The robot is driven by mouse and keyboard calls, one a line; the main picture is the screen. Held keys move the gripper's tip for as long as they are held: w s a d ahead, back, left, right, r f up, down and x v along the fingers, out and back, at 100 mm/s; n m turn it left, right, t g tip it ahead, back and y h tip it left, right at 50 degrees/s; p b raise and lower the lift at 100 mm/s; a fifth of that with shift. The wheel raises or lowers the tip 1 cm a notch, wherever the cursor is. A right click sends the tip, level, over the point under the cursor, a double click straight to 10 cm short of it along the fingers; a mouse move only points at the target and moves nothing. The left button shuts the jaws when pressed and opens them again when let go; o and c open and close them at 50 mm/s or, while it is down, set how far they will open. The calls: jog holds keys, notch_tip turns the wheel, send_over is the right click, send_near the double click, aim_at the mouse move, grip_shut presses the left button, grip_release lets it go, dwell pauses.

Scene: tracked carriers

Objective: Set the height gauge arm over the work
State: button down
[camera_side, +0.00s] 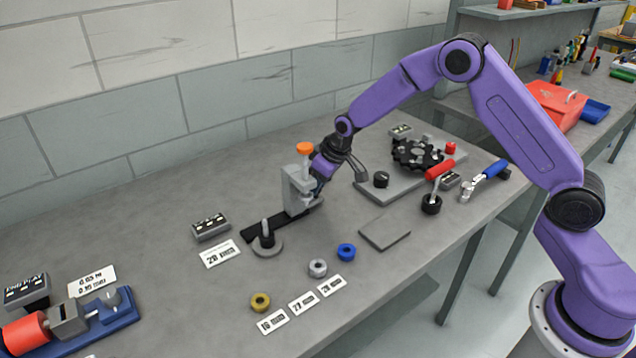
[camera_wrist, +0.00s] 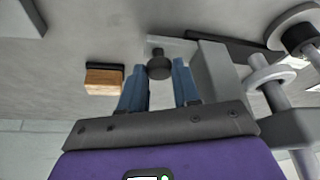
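The height gauge has a grey upright body (camera_side: 295,192) with an orange knob (camera_side: 304,148) on top, and it stands on a black rail (camera_side: 262,226). In the wrist view its grey body (camera_wrist: 215,72) is right of the fingers. A dark round knob (camera_wrist: 159,68) sits on a short stem beside the body. My gripper (camera_side: 319,190) is at the right side of the gauge. In the wrist view my gripper (camera_wrist: 160,75) has its blue fingers on both sides of the dark knob, filling the gap. A round grey work stand (camera_side: 266,247) with a dark post is at the rail's near end.
A grey pad (camera_side: 385,233) and blue (camera_side: 346,252), grey (camera_side: 317,267) and brass (camera_side: 260,302) rings lie in front. A grey plate with a black toothed wheel (camera_side: 416,153) stands behind right. A wooden-faced block (camera_wrist: 103,80) is left of the fingers in the wrist view.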

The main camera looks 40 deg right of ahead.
jog(key=a, duration=1.1)
jog(key=shift+a, duration=0.35)
jog(key=c, duration=0.9)
grip_release()
jog(key=shift+o, duration=0.3)
jog(key=v, duration=1.7)
jog(key=shift+r, duration=0.2)
